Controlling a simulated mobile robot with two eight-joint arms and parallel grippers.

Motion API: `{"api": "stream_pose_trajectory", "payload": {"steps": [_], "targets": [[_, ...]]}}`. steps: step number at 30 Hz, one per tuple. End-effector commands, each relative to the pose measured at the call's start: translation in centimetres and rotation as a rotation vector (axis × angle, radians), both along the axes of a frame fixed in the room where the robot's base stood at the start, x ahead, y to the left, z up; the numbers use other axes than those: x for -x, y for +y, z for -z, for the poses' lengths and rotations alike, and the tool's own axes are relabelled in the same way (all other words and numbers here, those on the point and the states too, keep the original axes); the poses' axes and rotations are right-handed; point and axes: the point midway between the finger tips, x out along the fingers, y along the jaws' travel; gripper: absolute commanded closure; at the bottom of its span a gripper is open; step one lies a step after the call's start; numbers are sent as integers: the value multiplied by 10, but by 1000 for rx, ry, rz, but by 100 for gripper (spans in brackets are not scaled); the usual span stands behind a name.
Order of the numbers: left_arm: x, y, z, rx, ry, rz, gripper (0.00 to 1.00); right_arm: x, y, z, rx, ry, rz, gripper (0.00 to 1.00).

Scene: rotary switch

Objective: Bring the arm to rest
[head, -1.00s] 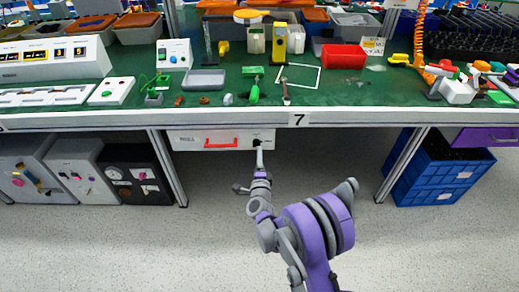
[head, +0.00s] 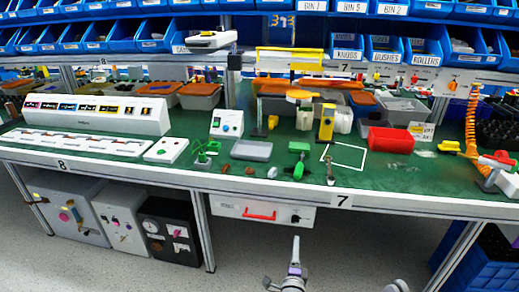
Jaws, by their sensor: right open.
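A white drawer-like panel (head: 238,210) hangs under the green bench's front edge. It has a red handle (head: 260,216) and a small dark rotary knob (head: 295,217) at its right end. My right gripper (head: 296,242) is at the bottom centre of the head view, pointing up towards the panel. Its tip shows below the knob, with a visible gap between them in the picture. It looks slim from here and holds nothing that I can see. The knob's angle is too small to read. My left gripper is not in view.
The green bench (head: 380,188) carries several items, including a red bin (head: 391,139) and a white switch box (head: 227,123). Cabinets (head: 165,230) stand under it at left, with a table leg (head: 203,230) beside them. Blue crates (head: 480,265) are at lower right. Floor between is clear.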

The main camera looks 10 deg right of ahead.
Motion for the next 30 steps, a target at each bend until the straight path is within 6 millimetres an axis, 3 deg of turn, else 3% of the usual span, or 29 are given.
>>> {"api": "stream_pose_trajectory", "payload": {"steps": [8, 14, 21, 30], "targets": [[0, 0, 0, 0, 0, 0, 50, 11, 30, -54, 230, 137, -210, 52], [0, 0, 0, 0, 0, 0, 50, 57, 56, -84, 509, 323, -446, 52], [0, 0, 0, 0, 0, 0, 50, 151, 62, -85, 829, 581, -711, 52], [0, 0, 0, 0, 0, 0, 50, 284, 36, -60, 1127, 906, -981, 52]]}}
